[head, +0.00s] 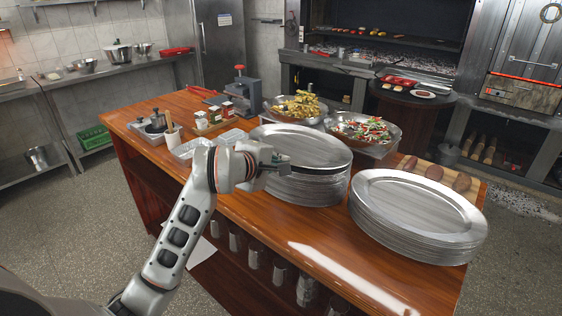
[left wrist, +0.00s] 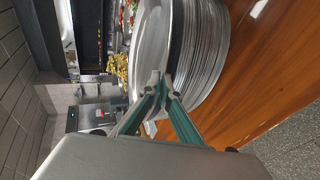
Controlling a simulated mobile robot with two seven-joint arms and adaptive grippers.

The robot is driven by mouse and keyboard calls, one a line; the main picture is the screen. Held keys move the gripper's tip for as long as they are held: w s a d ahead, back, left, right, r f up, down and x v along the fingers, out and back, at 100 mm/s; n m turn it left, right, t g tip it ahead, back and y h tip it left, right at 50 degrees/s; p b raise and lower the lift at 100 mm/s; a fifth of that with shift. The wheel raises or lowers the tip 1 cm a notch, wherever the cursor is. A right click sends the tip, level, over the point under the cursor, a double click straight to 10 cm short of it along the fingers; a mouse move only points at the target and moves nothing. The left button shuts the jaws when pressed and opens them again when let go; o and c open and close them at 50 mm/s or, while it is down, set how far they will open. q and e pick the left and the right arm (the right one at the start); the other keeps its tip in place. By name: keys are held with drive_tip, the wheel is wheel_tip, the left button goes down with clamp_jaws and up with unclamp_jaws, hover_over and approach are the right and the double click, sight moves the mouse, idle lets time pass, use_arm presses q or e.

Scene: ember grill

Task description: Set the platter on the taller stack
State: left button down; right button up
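A silver oval platter (head: 305,142) lies over the left stack of platters (head: 312,188), set slightly off from the rims below. In the left wrist view a dark gap shows between this platter (left wrist: 150,40) and the stack (left wrist: 208,50). My left gripper (head: 284,163) is at its near left rim. In the left wrist view its fingertips (left wrist: 161,80) come together on that rim. A second stack of silver oval platters (head: 415,215) stands to the right, near the counter's right end. My right gripper is out of view.
The wooden counter (head: 340,240) has bare room in front of the stacks. Behind them stand a pan of potatoes (head: 297,106) and a pan of vegetables (head: 362,130). Metal trays (head: 192,148) and small tins (head: 214,115) stand to the left.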

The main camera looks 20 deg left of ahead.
use_arm(q)
drive_tip(key=shift+r, duration=0.1)
drive_tip(key=c, duration=2.2)
unclamp_jaws()
